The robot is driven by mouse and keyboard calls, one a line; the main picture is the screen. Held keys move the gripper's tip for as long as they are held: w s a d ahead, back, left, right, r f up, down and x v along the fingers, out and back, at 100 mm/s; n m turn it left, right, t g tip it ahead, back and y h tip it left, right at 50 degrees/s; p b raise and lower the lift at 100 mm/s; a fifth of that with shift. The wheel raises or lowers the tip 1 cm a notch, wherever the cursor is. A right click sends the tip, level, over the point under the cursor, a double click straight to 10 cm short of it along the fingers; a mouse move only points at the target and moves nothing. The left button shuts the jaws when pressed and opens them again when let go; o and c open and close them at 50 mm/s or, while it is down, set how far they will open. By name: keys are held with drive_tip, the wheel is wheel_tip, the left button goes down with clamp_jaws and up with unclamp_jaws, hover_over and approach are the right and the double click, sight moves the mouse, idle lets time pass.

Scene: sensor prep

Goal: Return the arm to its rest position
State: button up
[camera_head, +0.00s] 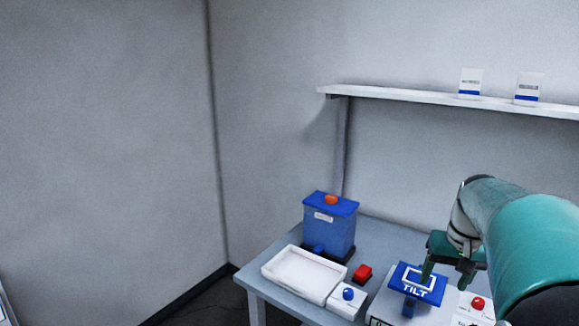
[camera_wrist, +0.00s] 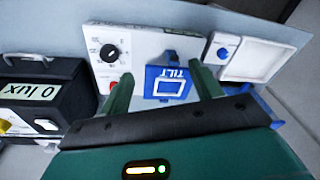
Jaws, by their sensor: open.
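My gripper (camera_head: 445,276) is at the right of the head view, above the table, with my teal arm reaching in from the right edge. In the wrist view its two green fingers (camera_wrist: 163,88) are spread apart with nothing held between them. A blue panel marked TILT (camera_head: 418,284) lies below and close to the fingers; it also shows between them in the wrist view (camera_wrist: 165,85). I cannot tell whether the fingers touch it.
A black meter reading 0 lux (camera_wrist: 40,100) sits beside the dial unit (camera_wrist: 130,47). A shelf (camera_head: 420,97) holds two white packets.

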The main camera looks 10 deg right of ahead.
drive_tip(key=s+a+n+t, duration=0.2)
drive_tip(key=s+a, duration=0.3)
drive_tip(key=a, duration=0.9)
drive_tip(key=s+a+f+n+t, duration=0.1)
drive_tip(key=s+a+n, duration=0.2)
drive_tip(key=a, duration=1.1)
drive_tip(key=shift+s+a+f+t, duration=0.15)
drive_tip(key=shift+s+a+t, duration=0.25)
drive_tip(key=shift+s, duration=0.8)
drive_tip(key=shift+c, duration=0.4)
drive_tip(key=c, duration=0.5)
drive_tip(key=shift+d, duration=0.2)
